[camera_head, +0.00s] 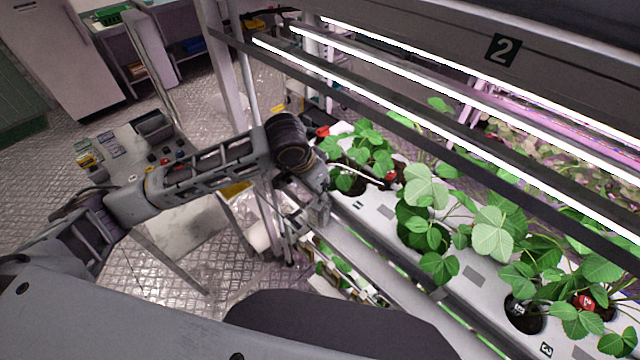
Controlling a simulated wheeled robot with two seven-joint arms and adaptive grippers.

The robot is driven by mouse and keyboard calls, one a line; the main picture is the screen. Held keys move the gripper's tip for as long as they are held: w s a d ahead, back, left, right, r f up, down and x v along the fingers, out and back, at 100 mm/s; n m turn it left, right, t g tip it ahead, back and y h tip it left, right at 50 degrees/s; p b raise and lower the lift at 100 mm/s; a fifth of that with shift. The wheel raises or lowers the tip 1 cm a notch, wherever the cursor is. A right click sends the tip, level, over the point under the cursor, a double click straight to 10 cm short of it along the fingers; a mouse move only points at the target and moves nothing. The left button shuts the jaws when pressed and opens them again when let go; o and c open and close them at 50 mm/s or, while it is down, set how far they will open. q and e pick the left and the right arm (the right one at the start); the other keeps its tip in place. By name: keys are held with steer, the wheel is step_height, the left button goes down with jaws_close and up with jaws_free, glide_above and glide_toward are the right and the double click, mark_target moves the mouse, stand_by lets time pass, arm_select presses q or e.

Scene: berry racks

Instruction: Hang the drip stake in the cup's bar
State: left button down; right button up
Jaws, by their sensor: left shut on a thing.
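My left gripper (318,211) points down at the front edge of the white growing trough (465,293), beside the leftmost plants. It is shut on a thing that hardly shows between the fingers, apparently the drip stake. A dark planting cup (524,316) sits in the trough at the lower right. A red piece (390,176) with a thin pale tube shows among the leaves behind the gripper. The cups' bars are too small or leaf-covered to make out. My right gripper is not in view.
Lit lamp bars (420,125) and a dark rail run close above. A grey cart (124,158) with small items stands at the left. Open floor (60,165) lies farther left.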

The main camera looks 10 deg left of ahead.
arm_select(q)
steer(key=shift+w+a+f, duration=0.15)
steer(key=shift+a+f, duration=0.1)
steer(key=shift+f, duration=0.1)
stand_by(0.5)
steer(key=shift+f+b, duration=0.35)
steer(key=shift+f, duration=1.95)
stand_by(1.5)
steer(key=c, duration=1.2)
jaws_free()
steer(key=o, duration=0.4)
steer(key=shift+r, duration=0.2)
steer(key=shift+r+p, duration=0.35)
steer(key=shift+r, duration=2.5)
